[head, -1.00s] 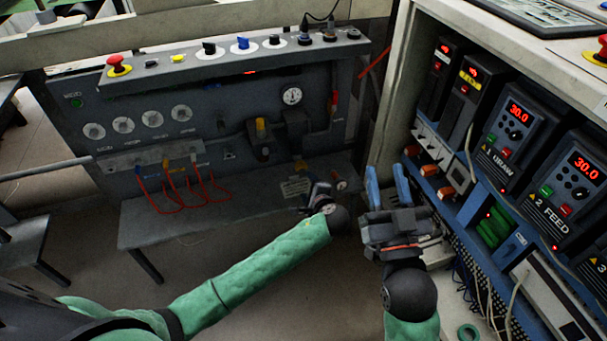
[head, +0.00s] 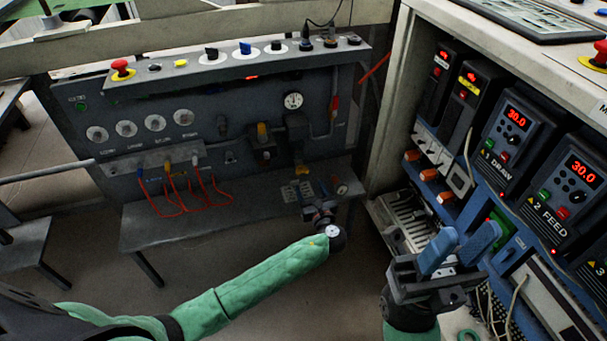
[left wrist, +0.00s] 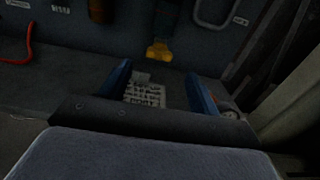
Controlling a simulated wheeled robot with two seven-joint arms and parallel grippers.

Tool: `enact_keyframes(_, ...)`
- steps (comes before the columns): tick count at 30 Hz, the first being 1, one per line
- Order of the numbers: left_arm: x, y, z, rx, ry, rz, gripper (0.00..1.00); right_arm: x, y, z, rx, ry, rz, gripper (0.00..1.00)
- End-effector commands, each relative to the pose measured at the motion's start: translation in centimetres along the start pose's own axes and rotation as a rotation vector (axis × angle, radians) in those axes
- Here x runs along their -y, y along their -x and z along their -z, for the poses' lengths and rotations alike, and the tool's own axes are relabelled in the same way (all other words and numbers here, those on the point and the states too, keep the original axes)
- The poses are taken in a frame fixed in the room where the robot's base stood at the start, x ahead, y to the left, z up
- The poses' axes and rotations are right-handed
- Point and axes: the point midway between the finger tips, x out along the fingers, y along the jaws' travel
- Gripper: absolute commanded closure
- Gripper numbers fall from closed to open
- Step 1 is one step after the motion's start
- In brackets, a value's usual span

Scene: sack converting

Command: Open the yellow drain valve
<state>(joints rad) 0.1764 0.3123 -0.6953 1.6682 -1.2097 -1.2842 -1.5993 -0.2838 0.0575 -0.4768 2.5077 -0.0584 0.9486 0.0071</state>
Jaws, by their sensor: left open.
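The yellow drain valve (head: 301,170) is a small yellow piece below the dark air unit on the back panel. In the left wrist view the yellow drain valve (left wrist: 158,52) hangs ahead of the fingers, near the top middle. My left gripper (head: 316,203) is in front of and below it, apart from it. In the left wrist view my left gripper (left wrist: 160,88) has its two blue fingers spread with nothing between them. My right gripper (head: 458,246) is at the lower right, its blue fingers apart and empty, in front of the cabinet.
A grey shelf (head: 160,232) runs below the panel, with a printed label (left wrist: 145,92) on it. Red hoses (head: 180,205) loop at the left. The electrical cabinet (head: 388,120) stands close on the right. A round gauge (head: 293,100) is above the valve.

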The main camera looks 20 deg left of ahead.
Motion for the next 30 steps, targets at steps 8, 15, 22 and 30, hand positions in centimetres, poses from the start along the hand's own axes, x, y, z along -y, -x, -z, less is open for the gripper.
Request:
enact_keyframes(8, 0.0, -1.9, 0.0, 0.002, -0.007, 0.0, 0.38, 0.1, 0.4, -0.1, -0.001, -0.011, -0.004, 0.64)
enact_keyframes(15, 0.0, -5.2, 0.1, 0.001, -0.006, -0.001, 0.38, 0.3, 0.9, -0.2, -0.006, -0.032, -0.012, 0.64)
enact_keyframes(22, 0.0, -7.6, 0.1, 0.0, -0.007, -0.001, 0.38, 0.4, 1.2, -0.3, -0.006, -0.04, -0.011, 0.64)
enact_keyframes(30, 0.0, -7.8, 0.0, -0.001, -0.006, -0.001, 0.38, 0.4, 1.2, -0.3, -0.005, -0.041, -0.01, 0.64)
